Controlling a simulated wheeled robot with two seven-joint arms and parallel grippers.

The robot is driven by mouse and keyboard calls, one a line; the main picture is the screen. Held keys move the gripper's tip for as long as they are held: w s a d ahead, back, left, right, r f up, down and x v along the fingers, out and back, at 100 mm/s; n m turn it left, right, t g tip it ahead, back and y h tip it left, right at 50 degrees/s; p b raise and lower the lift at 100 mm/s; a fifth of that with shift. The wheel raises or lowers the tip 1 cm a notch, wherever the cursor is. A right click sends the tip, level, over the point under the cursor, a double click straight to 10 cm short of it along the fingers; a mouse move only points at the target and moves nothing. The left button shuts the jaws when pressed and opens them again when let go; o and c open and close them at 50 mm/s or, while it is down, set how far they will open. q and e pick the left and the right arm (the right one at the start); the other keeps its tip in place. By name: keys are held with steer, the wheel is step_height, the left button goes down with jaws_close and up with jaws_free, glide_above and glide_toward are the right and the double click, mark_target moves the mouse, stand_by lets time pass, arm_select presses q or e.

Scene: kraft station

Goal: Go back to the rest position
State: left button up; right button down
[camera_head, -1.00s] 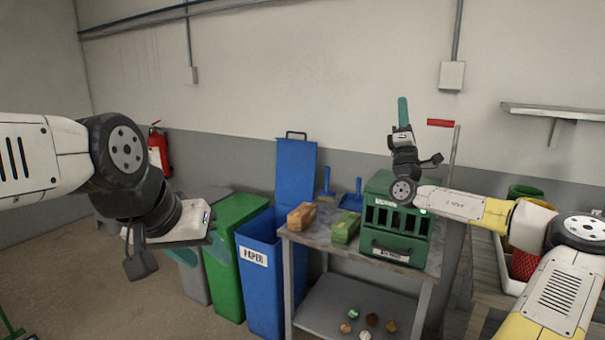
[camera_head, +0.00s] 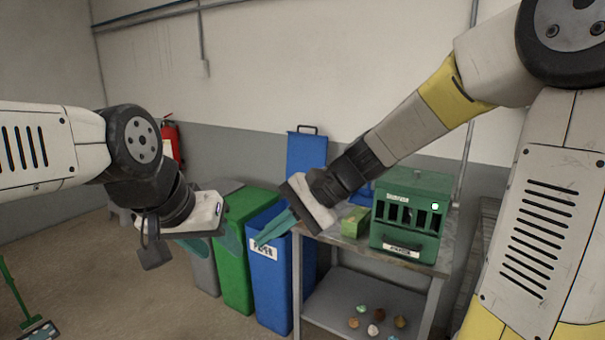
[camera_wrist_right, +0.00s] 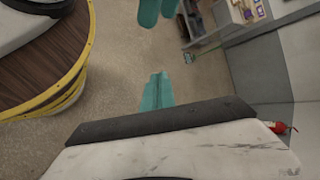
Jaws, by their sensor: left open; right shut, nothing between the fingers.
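My left gripper (camera_head: 212,244) hangs at the left of the head view, in front of the bins. Its teal fingers stand apart and are empty. My right gripper (camera_head: 273,230) points down and left, in front of the blue bin and the left end of the table. Its teal fingers are shut together with nothing between them. They also show in the right wrist view (camera_wrist_right: 157,91), over bare floor. The two grippers are a short way apart and do not touch.
A green bin (camera_head: 237,260) and a blue PAPER bin (camera_head: 272,290) stand left of a grey table (camera_head: 440,268). A fire extinguisher (camera_head: 170,137) hangs left.

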steer(key=s+d+r+n+t+h, duration=0.1)
steer(key=s+d+n+t+h, duration=0.2)
steer(key=d, duration=0.7)
steer(key=s+d+r+n+t+h, duration=0.1)
steer(key=s+d+n+t+h, duration=0.1)
steer(key=d, duration=0.9)
steer(key=s+t+h, duration=0.1)
steer(key=s+h, duration=0.1)
steer(key=s, duration=0.1)
steer(key=shift+r+n+t+h, duration=0.3)
steer(key=shift+r+n+h, duration=0.1)
steer(key=shift+a, duration=0.1)
